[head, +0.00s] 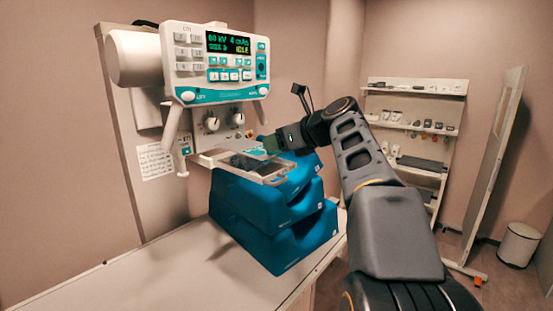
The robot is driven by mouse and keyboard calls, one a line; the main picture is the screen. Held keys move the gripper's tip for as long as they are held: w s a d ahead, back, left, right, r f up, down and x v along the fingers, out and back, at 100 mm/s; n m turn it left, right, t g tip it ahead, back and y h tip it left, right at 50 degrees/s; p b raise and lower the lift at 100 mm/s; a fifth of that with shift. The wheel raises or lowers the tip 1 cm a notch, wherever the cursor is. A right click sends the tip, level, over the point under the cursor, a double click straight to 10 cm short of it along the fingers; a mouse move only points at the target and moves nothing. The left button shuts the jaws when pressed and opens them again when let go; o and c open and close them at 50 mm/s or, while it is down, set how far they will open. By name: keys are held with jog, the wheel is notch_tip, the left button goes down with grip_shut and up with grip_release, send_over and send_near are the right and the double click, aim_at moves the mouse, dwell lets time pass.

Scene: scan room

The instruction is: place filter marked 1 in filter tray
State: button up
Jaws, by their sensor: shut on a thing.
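The filter tray (273,180) is a pale, shallow tray that sticks out from the machine's front, below its knobs. A dark area shows inside it. My gripper (278,141) is just above the tray's right end, pointing left toward the machine. It is shut on a small dark-greenish piece, which I take to be the filter (269,144). The filter is at the tray's back right side. I cannot tell whether it touches the tray, and no number on it can be read. The fingertips are small and partly dark here.
The white control unit (215,62) with a lit display overhangs the tray. Blue stacked blocks (275,225) stand right under the tray on a pale table (150,275). A shelf rack (410,130), a leaning panel (495,165) and a bin (518,245) stand at the right.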

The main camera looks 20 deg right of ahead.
aim_at(277, 152)
jog(key=shift+w+f, duration=0.35)
jog(key=shift+f, duration=0.1)
jog(key=f, duration=0.1)
jog(key=w+f, duration=0.1)
jog(key=f, duration=0.1)
jog(key=shift+w+d+f, duration=0.1)
jog(key=shift+f, duration=0.5)
jog(key=shift+f, duration=0.1)
jog(key=o, duration=0.9)
jog(key=shift+o, duration=0.2)
jog(key=b+v, duration=0.1)
jog(key=v, duration=1.1)
